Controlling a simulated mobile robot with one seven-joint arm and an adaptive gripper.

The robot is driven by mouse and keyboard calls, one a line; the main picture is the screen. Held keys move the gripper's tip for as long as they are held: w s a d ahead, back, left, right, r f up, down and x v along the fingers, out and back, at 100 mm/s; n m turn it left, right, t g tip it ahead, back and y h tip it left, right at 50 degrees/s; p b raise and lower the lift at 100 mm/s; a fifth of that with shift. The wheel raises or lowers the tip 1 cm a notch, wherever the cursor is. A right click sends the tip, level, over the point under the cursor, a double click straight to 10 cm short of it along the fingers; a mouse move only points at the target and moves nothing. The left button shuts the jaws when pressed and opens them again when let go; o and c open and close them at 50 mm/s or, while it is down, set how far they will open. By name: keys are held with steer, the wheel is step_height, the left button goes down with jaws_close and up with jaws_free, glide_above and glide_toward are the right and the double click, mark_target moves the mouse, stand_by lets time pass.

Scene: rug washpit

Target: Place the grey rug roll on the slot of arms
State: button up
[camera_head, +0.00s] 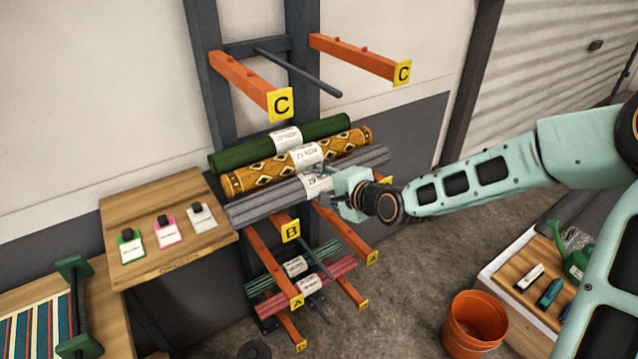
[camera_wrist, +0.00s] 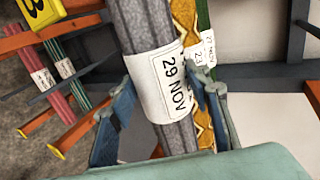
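The grey rug roll (camera_head: 262,206) has a white label reading "29 NOV" and lies frontmost beside two others at the B arms of the wall rack. It also shows in the wrist view (camera_wrist: 148,24), running between my fingers. My gripper (camera_head: 334,186) is at its labelled middle, one finger on each side, seemingly shut on it; the wrist view shows the fingertips (camera_wrist: 163,92) close against the label edges. I cannot tell whether the roll rests on the arms or is slightly raised. The upper C arms (camera_head: 245,84) and the A arms (camera_head: 268,264) look empty.
A patterned yellow roll (camera_head: 250,176) and a green roll (camera_head: 238,155) lie behind the grey one. Thin green (camera_head: 268,282) and pink (camera_head: 338,274) rolls lie lower down. A wooden board with coloured tags (camera_head: 178,190) is at left; an orange bucket (camera_head: 473,318) stands right.

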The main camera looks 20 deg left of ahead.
steer(key=shift+o, duration=1.3)
steer(key=shift+r, duration=0.15)
steer(key=p+v, duration=0.2)
steer(key=v, duration=1)
steer(key=shift+p, duration=0.35)
